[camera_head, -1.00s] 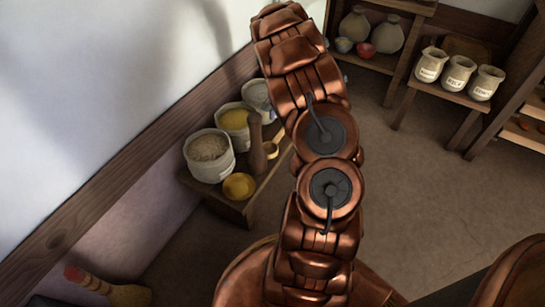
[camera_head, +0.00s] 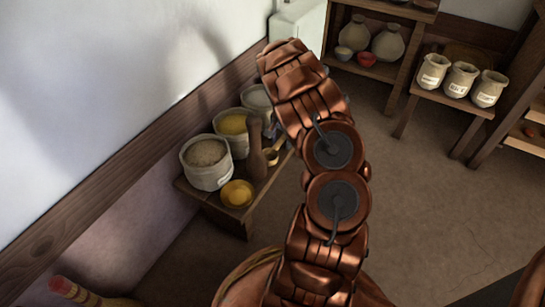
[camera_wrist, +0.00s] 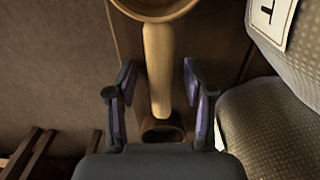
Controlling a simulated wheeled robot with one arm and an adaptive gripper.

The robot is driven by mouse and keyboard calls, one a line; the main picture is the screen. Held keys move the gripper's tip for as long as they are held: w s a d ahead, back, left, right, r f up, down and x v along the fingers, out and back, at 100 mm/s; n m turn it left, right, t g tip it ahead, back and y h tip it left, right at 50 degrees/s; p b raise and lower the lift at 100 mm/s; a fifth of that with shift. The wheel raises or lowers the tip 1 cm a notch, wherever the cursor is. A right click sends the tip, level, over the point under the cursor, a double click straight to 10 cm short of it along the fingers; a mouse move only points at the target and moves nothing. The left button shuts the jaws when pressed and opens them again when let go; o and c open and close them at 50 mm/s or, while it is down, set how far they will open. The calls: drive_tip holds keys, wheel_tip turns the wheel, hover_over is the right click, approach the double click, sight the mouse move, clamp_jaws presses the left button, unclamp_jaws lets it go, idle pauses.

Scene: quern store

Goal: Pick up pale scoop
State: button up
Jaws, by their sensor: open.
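The pale scoop (camera_wrist: 158,65) shows in the wrist view, its round bowl at the top edge and its straight handle running down the middle. My gripper (camera_wrist: 160,78) is open, with one dark finger on each side of the handle and a gap on both sides. I cannot tell whether the fingers are at the handle's height. In the head view, a small tan piece (camera_head: 271,157) beside the dark wooden pestle (camera_head: 257,160) looks like part of the scoop. My arm hides the gripper there.
Several pale tubs, including one of grain (camera_head: 206,177), stand on the low wooden bench (camera_head: 232,222) against the wall. In the wrist view, a labelled woven container (camera_wrist: 290,30) is close on the right. Open floor (camera_head: 420,200) lies right.

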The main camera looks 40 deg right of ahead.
clamp_jaws()
idle(0.4)
